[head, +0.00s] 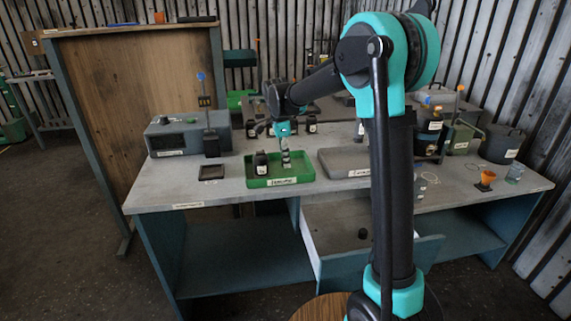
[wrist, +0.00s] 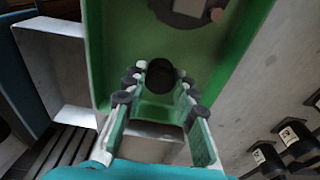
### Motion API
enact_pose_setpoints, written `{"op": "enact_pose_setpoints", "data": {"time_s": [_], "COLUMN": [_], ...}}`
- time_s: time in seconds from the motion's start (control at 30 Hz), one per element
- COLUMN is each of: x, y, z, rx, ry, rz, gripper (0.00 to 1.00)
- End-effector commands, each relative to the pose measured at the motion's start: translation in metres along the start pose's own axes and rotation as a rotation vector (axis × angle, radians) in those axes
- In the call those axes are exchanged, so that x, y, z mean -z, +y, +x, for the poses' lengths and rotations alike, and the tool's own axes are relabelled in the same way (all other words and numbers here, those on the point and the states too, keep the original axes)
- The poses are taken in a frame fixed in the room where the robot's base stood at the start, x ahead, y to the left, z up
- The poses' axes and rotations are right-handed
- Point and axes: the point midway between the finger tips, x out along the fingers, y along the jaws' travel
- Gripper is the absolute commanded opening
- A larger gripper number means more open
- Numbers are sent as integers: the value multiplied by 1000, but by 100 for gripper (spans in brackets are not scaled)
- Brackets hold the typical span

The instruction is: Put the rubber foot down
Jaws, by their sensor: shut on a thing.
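The rubber foot (wrist: 160,76) is a small dark round piece between my fingertips in the wrist view. My gripper (wrist: 160,80) is shut on it. In the head view my gripper (head: 286,160) points down over the right half of the green tray (head: 281,182), which carries a white label on its front. The tray's green floor (wrist: 125,30) lies below the fingers in the wrist view. I cannot tell whether the foot touches the tray floor. The foot is not clear in the head view.
A grey case (head: 345,162) lies right of the tray. A grey box (head: 175,138) stands back left. An open drawer (head: 335,240) below the bench holds a small dark piece (head: 363,234).

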Motion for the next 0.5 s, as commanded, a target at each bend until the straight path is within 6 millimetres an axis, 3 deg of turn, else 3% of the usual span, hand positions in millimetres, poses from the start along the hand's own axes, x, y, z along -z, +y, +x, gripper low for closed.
{"op": "enact_pose_setpoints", "data": {"time_s": [0.17,0.5], "x": [-3,-3], "y": [0,0], "z": [22,25], "rx": [0,0], "ry": [0,0], "rz": [0,0], "gripper": [7,7]}}
